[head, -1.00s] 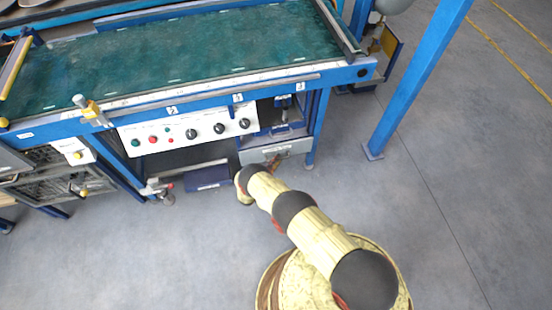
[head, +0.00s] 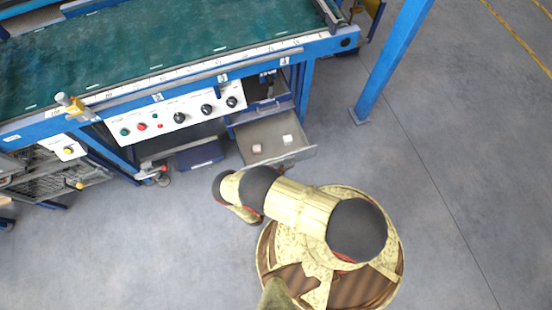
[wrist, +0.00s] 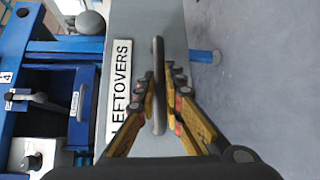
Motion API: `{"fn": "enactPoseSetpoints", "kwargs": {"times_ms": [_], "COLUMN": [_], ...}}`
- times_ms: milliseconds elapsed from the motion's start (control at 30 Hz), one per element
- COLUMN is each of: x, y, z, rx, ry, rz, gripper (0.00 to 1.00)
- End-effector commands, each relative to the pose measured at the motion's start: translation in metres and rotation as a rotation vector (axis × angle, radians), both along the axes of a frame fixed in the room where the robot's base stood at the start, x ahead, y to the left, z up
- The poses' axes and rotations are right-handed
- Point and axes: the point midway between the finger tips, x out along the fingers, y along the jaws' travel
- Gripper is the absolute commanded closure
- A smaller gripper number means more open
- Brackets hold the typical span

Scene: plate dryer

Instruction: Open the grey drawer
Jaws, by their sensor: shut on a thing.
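The grey drawer (head: 268,132) is pulled out from under the right end of the table in the head view. Its grey front (wrist: 180,25) fills the middle of the wrist view and bears a white label reading "LEFTOVERS". My gripper (wrist: 160,78) is shut on the bar handle (wrist: 158,112) of this front, one finger on each side. In the head view my arm largely hides the handle and fingers.
Two small pale blocks (head: 257,148) lie in the drawer. A dark blue box (head: 200,155) is left of it, below the knob panel (head: 175,118). A blue post (head: 385,70) stands to the right. Grey floor is clear around the right side.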

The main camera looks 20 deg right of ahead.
Motion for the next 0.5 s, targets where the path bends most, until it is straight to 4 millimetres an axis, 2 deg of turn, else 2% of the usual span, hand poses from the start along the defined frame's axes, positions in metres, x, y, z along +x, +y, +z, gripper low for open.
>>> {"fn": "enactPoseSetpoints", "kwargs": {"times_ms": [200, 500], "x": [-0.026, -0.036], "y": [0.000, 0.000], "z": [0.000, 0.000], "rx": [-0.002, 0.000], "ry": [0.001, 0.000], "rz": [0.002, 0.000], "gripper": [1.00, 1.00]}}
